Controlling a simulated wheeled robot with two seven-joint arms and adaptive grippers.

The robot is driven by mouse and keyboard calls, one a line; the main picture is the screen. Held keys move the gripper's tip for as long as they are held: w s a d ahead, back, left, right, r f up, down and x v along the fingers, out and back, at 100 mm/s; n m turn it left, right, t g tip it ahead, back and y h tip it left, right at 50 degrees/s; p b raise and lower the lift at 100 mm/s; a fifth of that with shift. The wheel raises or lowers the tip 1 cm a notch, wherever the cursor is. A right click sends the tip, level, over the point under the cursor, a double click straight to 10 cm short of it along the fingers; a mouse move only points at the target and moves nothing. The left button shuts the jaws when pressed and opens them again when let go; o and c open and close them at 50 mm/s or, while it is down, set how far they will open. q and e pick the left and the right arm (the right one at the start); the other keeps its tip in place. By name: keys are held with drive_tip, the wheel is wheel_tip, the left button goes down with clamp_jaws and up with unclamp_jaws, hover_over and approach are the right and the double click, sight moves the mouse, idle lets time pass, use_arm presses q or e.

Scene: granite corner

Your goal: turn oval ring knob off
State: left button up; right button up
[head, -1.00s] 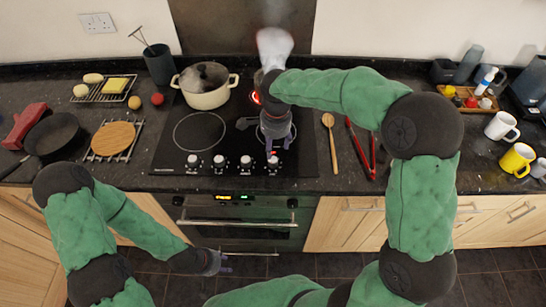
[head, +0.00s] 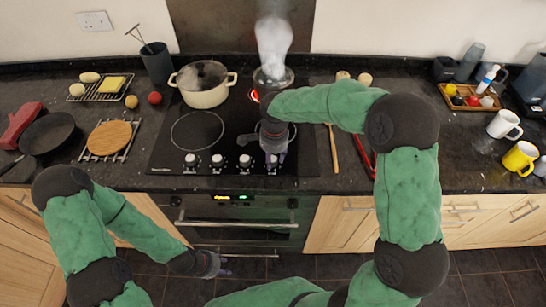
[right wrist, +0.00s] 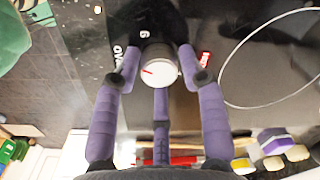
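A white round knob with a red mark (right wrist: 158,68) shows in the right wrist view, beside lettering that looks like "OVAL". My right gripper (right wrist: 158,88) is open, its purple fingers spread around the knob's sides; contact cannot be told. The oval ring (head: 254,96) glows red under a steaming pan (head: 273,79), partly hidden by my right arm. My left gripper (head: 214,265) hangs low in front of the oven; its finger opening is unclear.
Other knobs (head: 217,160) stand in a row to the left. A cream pot (head: 203,88) is at the back left of the hob. A wooden spoon (head: 333,150) and red tongs (head: 359,148) lie right of the hob. An oven handle (head: 235,224) runs below.

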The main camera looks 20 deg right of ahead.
drive_tip(key=c, duration=0.5)
